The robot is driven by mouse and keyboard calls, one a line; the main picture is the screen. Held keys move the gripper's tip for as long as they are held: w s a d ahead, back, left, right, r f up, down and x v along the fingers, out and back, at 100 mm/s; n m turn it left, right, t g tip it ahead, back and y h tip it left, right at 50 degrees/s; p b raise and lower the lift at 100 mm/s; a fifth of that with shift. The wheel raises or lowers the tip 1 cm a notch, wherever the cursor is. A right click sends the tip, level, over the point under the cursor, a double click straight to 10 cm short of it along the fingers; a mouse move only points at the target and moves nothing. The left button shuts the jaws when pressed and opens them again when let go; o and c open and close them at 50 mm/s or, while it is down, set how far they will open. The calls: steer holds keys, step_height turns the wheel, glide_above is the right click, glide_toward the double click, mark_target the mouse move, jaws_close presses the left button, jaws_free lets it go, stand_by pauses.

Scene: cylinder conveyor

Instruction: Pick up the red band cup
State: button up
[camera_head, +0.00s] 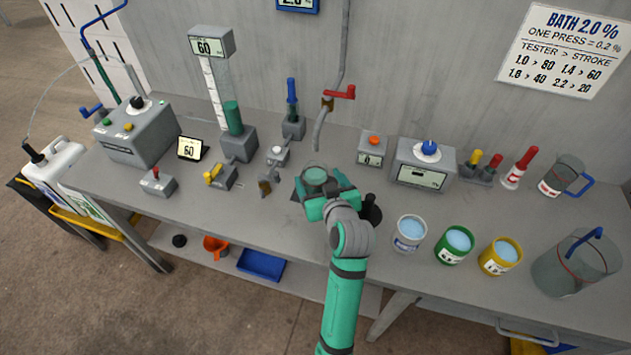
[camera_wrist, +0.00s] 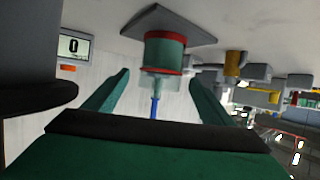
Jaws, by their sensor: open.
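The red band cup (camera_wrist: 165,55) shows red rings and dark teal contents in the wrist view, where the scene appears upside down. It stands on a grey plate (camera_wrist: 166,22). In the head view the cup (camera_head: 315,176) is seen from above at the middle of the bench, partly hidden by my gripper. My gripper (camera_head: 323,186) is open, its fingers reaching toward the cup. In the wrist view the fingers of my gripper (camera_wrist: 156,98) are spread wide, with the cup beyond and between them. I cannot tell whether either finger touches it.
A dark round-based object (camera_head: 370,210) stands just right of my gripper. White (camera_head: 409,243), green (camera_head: 453,257) and yellow (camera_head: 490,266) cups stand to the right. A tap (camera_head: 322,125) hangs behind the cup.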

mark_target(316, 149)
steer(key=shift+x, duration=1.8)
steer(key=c, duration=1.6)
steer(key=shift+r, duration=0.2)
step_height(316, 149, up, 9)
steer(key=shift+a+f, duration=0.1)
steer(key=shift+r, duration=0.45)
steer(key=o, duration=0.9)
steer(key=c, duration=0.9)
